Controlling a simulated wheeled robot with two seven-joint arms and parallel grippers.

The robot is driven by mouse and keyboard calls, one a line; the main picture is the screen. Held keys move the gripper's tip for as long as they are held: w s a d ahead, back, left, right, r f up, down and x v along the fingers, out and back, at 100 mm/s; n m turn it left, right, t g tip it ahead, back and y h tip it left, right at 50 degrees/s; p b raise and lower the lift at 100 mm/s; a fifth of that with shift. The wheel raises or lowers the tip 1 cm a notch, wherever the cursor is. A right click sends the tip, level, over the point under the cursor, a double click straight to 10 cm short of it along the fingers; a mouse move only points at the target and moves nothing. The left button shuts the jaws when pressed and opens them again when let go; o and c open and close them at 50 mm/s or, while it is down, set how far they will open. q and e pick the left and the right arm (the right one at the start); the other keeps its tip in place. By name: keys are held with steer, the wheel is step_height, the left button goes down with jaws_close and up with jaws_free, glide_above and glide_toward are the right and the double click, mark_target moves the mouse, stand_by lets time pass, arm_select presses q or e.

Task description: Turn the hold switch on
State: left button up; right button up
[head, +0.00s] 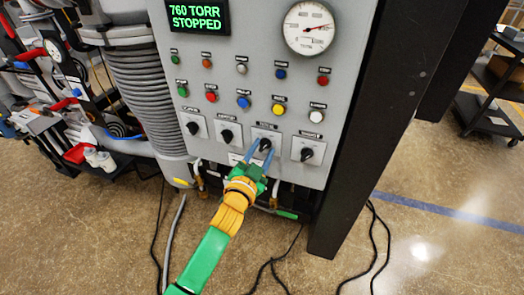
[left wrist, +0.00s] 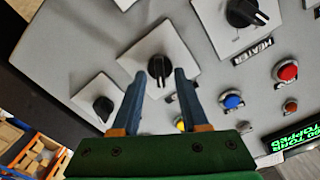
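Four black rotary switches sit in a row on the grey panel (head: 240,100). Their labels are too small to read in the head view, so I cannot tell by name which is the hold switch. My left gripper (head: 260,146) is at the third switch from the left (head: 265,145). In the left wrist view, this switch's black knob (left wrist: 159,68) shows between and just beyond the two blue fingertips of my left gripper (left wrist: 160,76). The fingers are apart, on either side of the knob; contact is not clear. My right gripper is not in view.
A switch labelled HEATER (left wrist: 245,12) and another switch (left wrist: 103,108) flank it in the left wrist view. Coloured buttons (head: 243,102) sit above the switches, under a display (head: 198,17) reading "760 TORR STOPPED". A dark post (head: 385,110) stands right of the panel.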

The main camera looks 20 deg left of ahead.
arm_select(q)
steer(key=s+b, duration=0.1)
steer(key=s, duration=0.6)
steer(key=shift+a, duration=0.15)
